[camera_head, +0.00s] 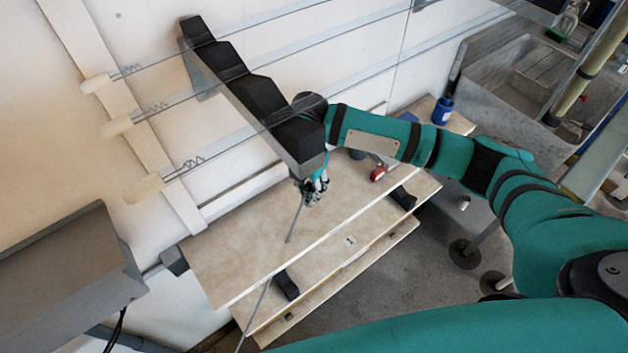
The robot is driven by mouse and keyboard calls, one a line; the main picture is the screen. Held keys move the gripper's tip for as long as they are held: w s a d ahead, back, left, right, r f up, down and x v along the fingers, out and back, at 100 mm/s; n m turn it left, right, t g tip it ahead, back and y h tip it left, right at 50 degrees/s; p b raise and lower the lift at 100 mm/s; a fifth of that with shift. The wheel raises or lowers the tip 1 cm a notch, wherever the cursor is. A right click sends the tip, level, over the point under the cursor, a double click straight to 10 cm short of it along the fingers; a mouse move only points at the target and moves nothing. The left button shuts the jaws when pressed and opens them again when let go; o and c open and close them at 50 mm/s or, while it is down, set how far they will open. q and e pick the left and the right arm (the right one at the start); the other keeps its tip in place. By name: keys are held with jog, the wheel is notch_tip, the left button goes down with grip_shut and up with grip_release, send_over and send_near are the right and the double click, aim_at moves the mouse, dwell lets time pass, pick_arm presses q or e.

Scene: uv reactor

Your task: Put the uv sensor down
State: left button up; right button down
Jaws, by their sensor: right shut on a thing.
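My right gripper (314,190) is above the wooden table (240,255), just under the front end of a black stepped unit. It is shut on a thin grey rod, which I take to be the uv sensor (295,222). The rod hangs down at a slant from the fingers towards the table top. I cannot tell whether its lower tip touches the wood. The fingers are small and partly dark against the unit. My left gripper is not in view.
The black stepped unit (240,80) stands over the table's back edge, close to my right gripper. A red round thing (378,173) and a blue container (442,110) are to the right. The table's left part is clear. A lower shelf (345,268) juts out in front.

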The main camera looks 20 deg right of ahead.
jog(key=w+d, duration=0.1)
jog(key=w+d+f+p, duration=0.1)
jog(key=w, duration=0.1)
jog(key=shift+w+d+f, duration=0.1)
jog(key=shift+f, duration=0.05)
notch_tip(320, 180, down, 2)
jog(key=shift+f, duration=0.1)
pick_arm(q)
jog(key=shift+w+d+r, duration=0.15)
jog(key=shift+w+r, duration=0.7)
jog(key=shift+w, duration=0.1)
pick_arm(e)
jog(key=shift+f, duration=0.3)
jog(key=c, duration=1.1)
grip_release()
jog(key=shift+c, duration=0.2)
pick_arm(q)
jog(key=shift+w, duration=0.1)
pick_arm(e)
jog(key=shift+r, duration=0.15)
